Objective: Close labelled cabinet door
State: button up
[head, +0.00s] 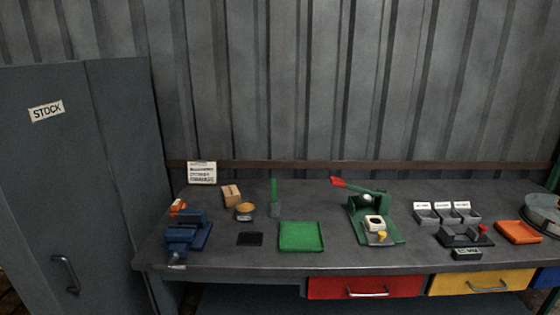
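The grey cabinet (125,150) stands at the left of the head view, cut off by the left and bottom edges. I see no inside of the cabinet, and I cannot tell for sure whether the door is fully shut or ajar. My gripper is not in view.
A dark workbench (330,259) stands right of the cabinet. It holds a blue vise (188,233), a green tray (301,236), a green press (366,210) and small grey bins. Red (340,287) and yellow (470,283) drawers sit underneath. A corrugated wall is behind.

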aim_at(58, 194)
jog(key=i+j, duration=0.25)
jog(key=j, duration=0.2)
jog(key=i+j+u, duration=0.1)
jog(key=i+j, duration=0.2)
jog(key=j, duration=0.15)
jog(key=i+j, duration=0.25)
jog(key=j, duration=0.2)
jog(key=u, duration=0.05)
